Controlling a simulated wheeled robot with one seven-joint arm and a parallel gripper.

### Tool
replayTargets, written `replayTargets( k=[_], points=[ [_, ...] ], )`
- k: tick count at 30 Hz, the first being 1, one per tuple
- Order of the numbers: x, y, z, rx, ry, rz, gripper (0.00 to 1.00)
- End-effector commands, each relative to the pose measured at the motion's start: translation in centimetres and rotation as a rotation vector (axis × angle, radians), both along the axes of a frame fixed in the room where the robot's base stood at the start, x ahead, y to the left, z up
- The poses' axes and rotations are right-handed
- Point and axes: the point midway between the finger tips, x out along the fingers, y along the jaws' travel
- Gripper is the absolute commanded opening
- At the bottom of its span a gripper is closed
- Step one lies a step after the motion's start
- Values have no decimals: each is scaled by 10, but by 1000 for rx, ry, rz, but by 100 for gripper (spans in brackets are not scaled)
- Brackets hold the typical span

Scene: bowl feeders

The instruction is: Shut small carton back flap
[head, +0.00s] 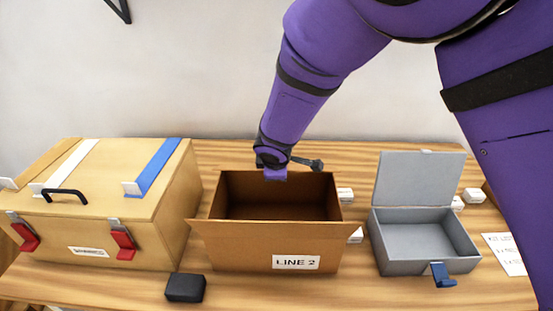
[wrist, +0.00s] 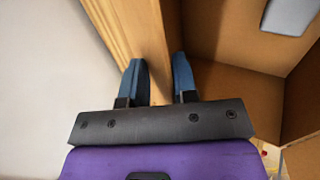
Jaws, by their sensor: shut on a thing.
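The small brown carton (head: 235,252) stands on the table with a LINE 2 label on its front, and its top is open. My gripper (head: 276,173) is at the middle of its back top edge. In the wrist view my gripper (wrist: 160,78) has one blue finger outside the carton and one inside. It is shut on board at the back edge, which I take as the back flap (wrist: 156,55). The head view hides most of this flap and the fingertips. The carton's front flap leans outward.
A wooden case (head: 85,225) with red latches stands at left. An open grey box (head: 398,256) with its lid up stands at right. A black block (head: 185,288) lies in front of the carton. Small white boxes (head: 345,194) lie beside the carton. The wall is behind.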

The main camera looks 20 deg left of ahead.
Motion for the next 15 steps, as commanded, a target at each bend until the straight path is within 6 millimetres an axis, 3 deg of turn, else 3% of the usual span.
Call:
replayTargets(
  k=[1, 15],
  points=[
    [-5, -2, -10, -11, 7, 1, 0],
    [-10, -4, -24, -8, -4, 2, 0]
  ],
)
